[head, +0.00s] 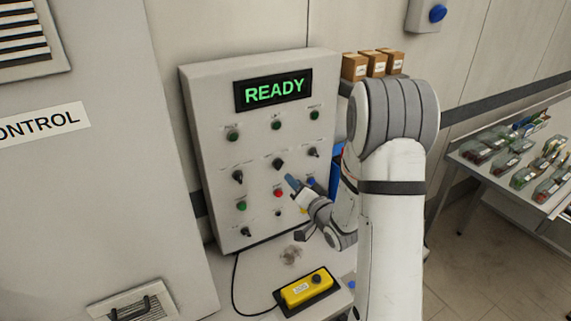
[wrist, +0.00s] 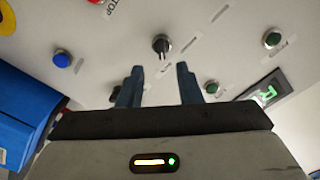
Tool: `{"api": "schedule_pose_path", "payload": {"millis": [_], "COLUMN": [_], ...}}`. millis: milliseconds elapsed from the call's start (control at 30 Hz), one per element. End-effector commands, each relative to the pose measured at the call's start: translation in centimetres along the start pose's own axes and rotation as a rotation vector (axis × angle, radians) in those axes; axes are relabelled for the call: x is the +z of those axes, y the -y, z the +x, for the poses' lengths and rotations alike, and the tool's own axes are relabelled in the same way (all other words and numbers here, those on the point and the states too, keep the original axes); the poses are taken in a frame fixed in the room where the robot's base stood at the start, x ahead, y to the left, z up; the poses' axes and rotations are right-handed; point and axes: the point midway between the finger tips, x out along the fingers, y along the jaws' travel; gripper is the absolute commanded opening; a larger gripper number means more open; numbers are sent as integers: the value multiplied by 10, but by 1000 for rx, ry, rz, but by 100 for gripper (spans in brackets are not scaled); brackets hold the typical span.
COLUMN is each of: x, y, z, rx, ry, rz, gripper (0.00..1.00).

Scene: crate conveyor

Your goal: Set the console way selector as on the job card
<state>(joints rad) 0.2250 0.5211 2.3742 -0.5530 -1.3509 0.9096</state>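The console (head: 218,130) is a light grey panel whose display (head: 273,91) reads READY in green. Three black selector knobs sit in a row: left (head: 238,177), middle (head: 278,163) and right (head: 313,152). Their labels are too small to read, so I cannot tell which is the way selector. My gripper (head: 291,182) is in front of the panel, just below the middle knob. In the wrist view my gripper (wrist: 159,83) is open and empty. The middle knob (wrist: 161,43) shows beyond the gap between its fingertips, apart from them. The right knob is partly hidden behind one finger. No job card is readable.
Green (head: 242,206), red (head: 278,193) and blue (head: 310,181) buttons sit below the knobs. A red button beside a STOP label (wrist: 116,8) shows in the wrist view. A yellow pendant (head: 306,288) lies in front. A blue bin (wrist: 35,120) stands beside the console.

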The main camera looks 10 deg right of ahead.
Motion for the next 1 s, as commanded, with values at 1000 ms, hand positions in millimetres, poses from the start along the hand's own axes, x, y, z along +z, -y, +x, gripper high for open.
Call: {"api": "schedule_pose_path", "payload": {"millis": [1000], "x": [-1], "y": [1], "z": [76], "rx": [-7], "ry": [-6], "rz": [5], "gripper": [23]}}
